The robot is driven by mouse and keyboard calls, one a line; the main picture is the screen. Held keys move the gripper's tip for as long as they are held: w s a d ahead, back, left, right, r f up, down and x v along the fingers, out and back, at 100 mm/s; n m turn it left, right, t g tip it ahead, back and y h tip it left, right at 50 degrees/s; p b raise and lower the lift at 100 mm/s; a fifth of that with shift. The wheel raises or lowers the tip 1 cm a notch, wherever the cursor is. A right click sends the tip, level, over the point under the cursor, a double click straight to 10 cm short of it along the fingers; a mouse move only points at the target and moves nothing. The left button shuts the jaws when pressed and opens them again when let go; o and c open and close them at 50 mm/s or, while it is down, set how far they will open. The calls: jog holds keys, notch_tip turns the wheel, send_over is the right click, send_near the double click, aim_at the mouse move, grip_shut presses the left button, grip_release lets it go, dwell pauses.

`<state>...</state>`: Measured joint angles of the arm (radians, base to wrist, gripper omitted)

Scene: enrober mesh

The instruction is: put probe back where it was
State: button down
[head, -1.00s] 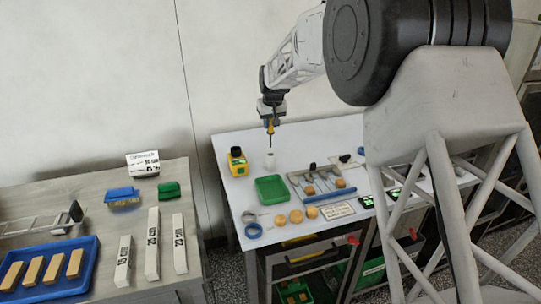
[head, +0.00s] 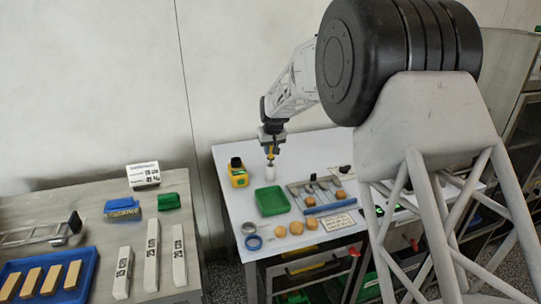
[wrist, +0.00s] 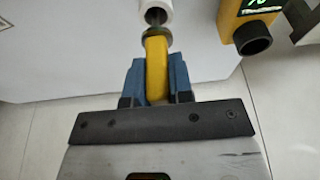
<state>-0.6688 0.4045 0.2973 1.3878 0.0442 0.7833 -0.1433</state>
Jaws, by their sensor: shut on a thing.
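My gripper (head: 270,141) is shut on the yellow handle of the probe (head: 270,153), over the back left of the white table. In the wrist view the blue fingers (wrist: 157,72) clamp both sides of the yellow probe (wrist: 156,64). The probe points down at a small white upright holder (head: 269,173). In the wrist view the thin stem runs into the opening of the holder (wrist: 150,6), with the collar just outside it. How deep the tip sits is hidden.
A yellow meter (head: 238,173) stands left of the holder. A green tray (head: 271,201) lies in front, with a rack (head: 317,193), round brown pieces (head: 296,228) and a blue tape ring (head: 253,243) nearby. A second table at left holds a blue tray (head: 88,262).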

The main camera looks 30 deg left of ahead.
jog(key=shift+f, duration=1.35)
jog(key=c, duration=1)
grip_release()
jog(key=shift+f, duration=0.1)
jog(key=v, duration=1.2)
